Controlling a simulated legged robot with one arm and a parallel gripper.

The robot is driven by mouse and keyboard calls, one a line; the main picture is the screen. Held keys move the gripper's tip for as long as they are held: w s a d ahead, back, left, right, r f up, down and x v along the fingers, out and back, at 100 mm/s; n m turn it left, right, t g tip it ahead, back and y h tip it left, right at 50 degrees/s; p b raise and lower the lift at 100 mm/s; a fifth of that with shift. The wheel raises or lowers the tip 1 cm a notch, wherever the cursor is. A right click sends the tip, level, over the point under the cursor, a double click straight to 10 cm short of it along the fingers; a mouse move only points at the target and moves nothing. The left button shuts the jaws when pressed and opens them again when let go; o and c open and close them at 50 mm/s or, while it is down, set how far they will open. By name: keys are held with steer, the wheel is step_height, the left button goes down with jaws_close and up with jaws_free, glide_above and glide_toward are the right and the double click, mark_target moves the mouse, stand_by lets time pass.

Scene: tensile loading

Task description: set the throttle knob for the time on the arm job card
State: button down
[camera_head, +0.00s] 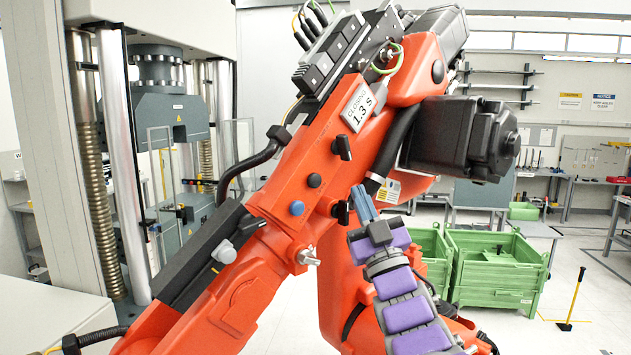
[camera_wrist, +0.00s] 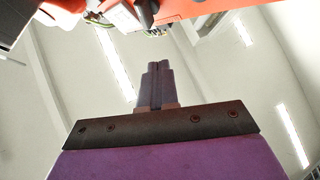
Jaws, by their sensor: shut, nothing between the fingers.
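The job card (camera_head: 357,105) is a white label on the orange arm and reads "CLOSING 1.3 s". Below it, the orange housing carries an upper black knob (camera_head: 342,148), a lower black knob (camera_head: 341,212), a round black button (camera_head: 314,180) and a blue button (camera_head: 296,208). I cannot tell which is the throttle knob or read any setting. My gripper (camera_head: 364,203) has blue fingers, shut and empty, pointing up just right of the lower black knob in the picture; contact is unclear. The wrist view shows the fingers together (camera_wrist: 154,84), with orange parts (camera_wrist: 200,8) beyond.
The large orange arm (camera_head: 400,80) fills the middle, with a black motor (camera_head: 460,138) at its right. A testing machine with a steel column (camera_head: 122,170) stands left. Green bins (camera_head: 495,270) stand behind right.

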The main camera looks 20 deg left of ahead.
mark_target(314, 181)
steer(key=shift+w+a, duration=0.1)
steer(key=w+a, duration=0.4)
steer(key=a, duration=0.3)
steer(key=shift+a, duration=0.4)
stand_by(2.0)
steer(key=shift+a, duration=0.3)
steer(key=shift+w+a+b, duration=0.25)
steer(key=shift+a+b, duration=0.1)
steer(key=shift+a, duration=0.1)
stand_by(2.4)
stand_by(0.3)
steer(key=shift+s+d+b, duration=0.45)
steer(key=shift+d, duration=0.4)
